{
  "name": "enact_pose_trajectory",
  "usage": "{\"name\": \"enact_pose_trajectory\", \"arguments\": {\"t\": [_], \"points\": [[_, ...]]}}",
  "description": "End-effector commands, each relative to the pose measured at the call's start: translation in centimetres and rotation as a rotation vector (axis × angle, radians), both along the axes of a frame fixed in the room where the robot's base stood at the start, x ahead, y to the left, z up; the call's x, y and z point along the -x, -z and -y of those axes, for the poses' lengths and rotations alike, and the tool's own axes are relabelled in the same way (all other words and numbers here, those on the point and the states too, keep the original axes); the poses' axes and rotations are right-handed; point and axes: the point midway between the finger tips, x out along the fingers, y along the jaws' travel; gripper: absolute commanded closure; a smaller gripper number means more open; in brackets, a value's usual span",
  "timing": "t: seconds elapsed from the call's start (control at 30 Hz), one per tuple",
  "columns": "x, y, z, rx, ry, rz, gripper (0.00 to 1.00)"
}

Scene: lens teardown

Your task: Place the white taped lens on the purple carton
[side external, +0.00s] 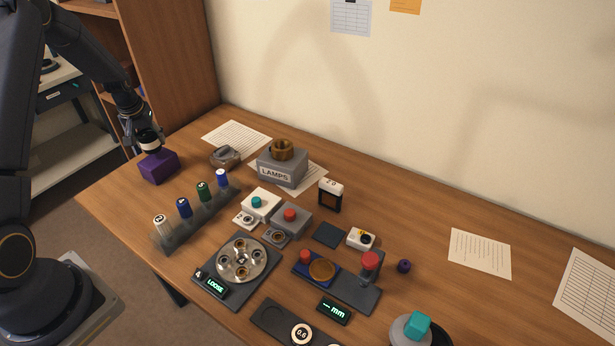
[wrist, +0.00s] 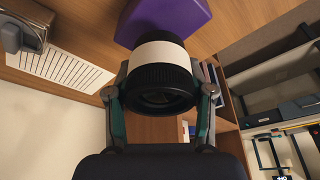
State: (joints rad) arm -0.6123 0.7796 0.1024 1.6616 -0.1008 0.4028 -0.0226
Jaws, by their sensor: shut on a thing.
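The white taped lens is a black ribbed barrel with a white band (wrist: 160,54). In the wrist view it sits between the two fingers of my gripper (wrist: 160,98), which is shut on it. In the side view the lens (side external: 148,144) is at the end of my arm, right at the top of the purple carton (side external: 158,167). The purple carton also shows behind the lens in the wrist view (wrist: 195,18). I cannot tell whether the lens touches the carton top. My gripper hides part of the lens in the side view.
The carton stands near the table's left edge. A grey clamp-like object (side external: 225,156) and a grey LAMPS box (side external: 282,168) stand to its right. A rack of coloured cylinders (side external: 197,218) stands in front. A paper sheet (side external: 236,137) lies behind.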

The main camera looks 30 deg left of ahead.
Motion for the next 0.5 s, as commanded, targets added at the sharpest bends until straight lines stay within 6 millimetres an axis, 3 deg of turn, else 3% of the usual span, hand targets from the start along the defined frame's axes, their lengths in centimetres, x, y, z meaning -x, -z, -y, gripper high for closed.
{"name": "enact_pose_trajectory", "arguments": {"t": [0.17, 0.5], "points": [[0.2, 2.7, 0.1, 0.002, 0.0, -0.004, 0.88], [0.1, 3.0, 0.1, 0.002, 0.0, -0.002, 0.88]]}}
